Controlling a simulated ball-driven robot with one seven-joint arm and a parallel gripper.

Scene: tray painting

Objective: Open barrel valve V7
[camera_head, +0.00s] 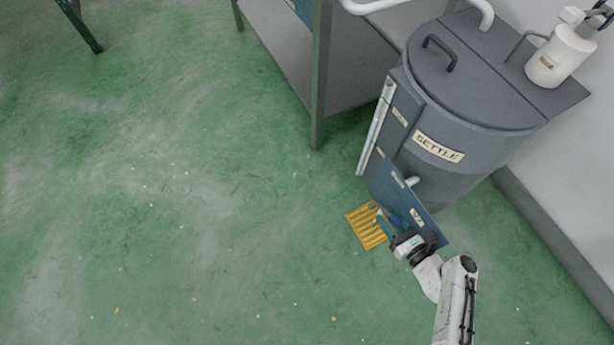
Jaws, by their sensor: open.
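The grey barrel (463,157) stands at the right against the wall, with a white label that reads like SETTLE. A blue panel (385,186) is fixed low on its front side. A small label (417,217) on the panel seems to read V7. The valve itself is not clearly seen; my gripper and the panel hide that spot. My gripper (384,217) is at the lower part of the panel, beside the label, with its jaws open. Whether its fingers touch anything cannot be told.
A yellow slatted grate (366,228) lies on the floor beneath my gripper. A metal shelf unit (319,75) stands left of the barrel. A white canister (559,57) is on top at the right. The green floor to the left is clear.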

